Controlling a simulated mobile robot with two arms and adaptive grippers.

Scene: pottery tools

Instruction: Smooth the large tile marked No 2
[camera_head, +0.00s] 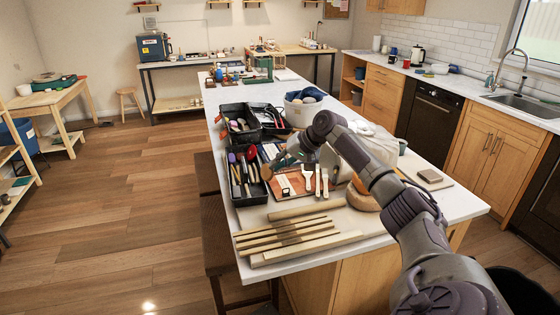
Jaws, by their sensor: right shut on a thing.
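A reddish-brown slab (290,194) lies on the island counter among hand tools, with a small white label (284,184) on or by it. It could be the large tile, but I cannot read a number on it. My right gripper (283,162) reaches in over the slab's far side, pointing down and left. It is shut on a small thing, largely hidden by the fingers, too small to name. I cannot tell if the held thing touches the slab. My left gripper is not in view.
Black trays with tools (247,182) stand left of the slab. White-handled tools (308,180) lie at its right. Wooden strips (285,235) and a round wooden piece (362,197) lie nearer. A white tub (300,110) stands behind. The counter's right front is mostly clear.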

